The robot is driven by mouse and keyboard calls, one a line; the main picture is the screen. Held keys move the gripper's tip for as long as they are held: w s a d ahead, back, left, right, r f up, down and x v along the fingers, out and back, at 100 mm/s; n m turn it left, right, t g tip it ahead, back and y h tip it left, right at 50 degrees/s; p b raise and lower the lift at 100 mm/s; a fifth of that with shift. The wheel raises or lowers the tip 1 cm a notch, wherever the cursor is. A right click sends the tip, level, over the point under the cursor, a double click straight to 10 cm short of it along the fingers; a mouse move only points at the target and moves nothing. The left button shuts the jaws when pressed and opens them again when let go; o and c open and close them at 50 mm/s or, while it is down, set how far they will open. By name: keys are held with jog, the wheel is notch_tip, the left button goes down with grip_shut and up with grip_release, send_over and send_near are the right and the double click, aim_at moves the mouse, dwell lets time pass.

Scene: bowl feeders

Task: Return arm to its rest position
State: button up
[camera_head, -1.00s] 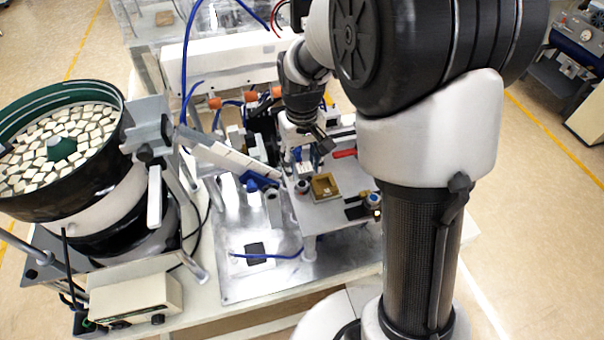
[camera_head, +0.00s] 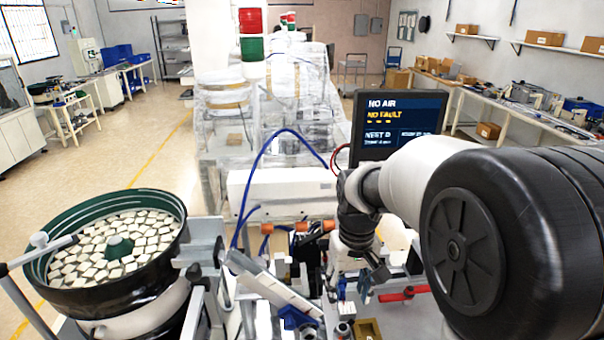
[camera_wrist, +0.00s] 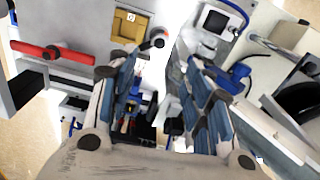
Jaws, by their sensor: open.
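My gripper (camera_head: 368,280) hangs over the feeder station in the head view, small and partly lost among the fixtures. In the wrist view my gripper (camera_wrist: 160,68) shows its two fingers spread apart, and I see nothing held between them. My arm reaches from the right side of the head view toward the station, with a bent elbow. A brass-coloured nest (camera_head: 367,329) lies below the gripper at the picture's bottom edge.
A bowl feeder (camera_head: 185,240) full of pale square pieces stands left. A chute (camera_head: 262,283) leads from it toward the station. A red handle (camera_head: 403,293) sits close to the gripper. A screen (camera_head: 398,125) reading "NO AIR" and "NO FAULT" stands behind my arm. A blue hose (camera_head: 262,150) arches nearby.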

jog(key=s+m+t+b, duration=0.1)
jog(key=s+t+b, duration=0.3)
jog(key=s, duration=1.7)
jog(key=b, duration=0.4)
jog(key=shift+s+d+r+t+b, duration=0.15)
jog(key=shift+s+t+b, duration=0.15)
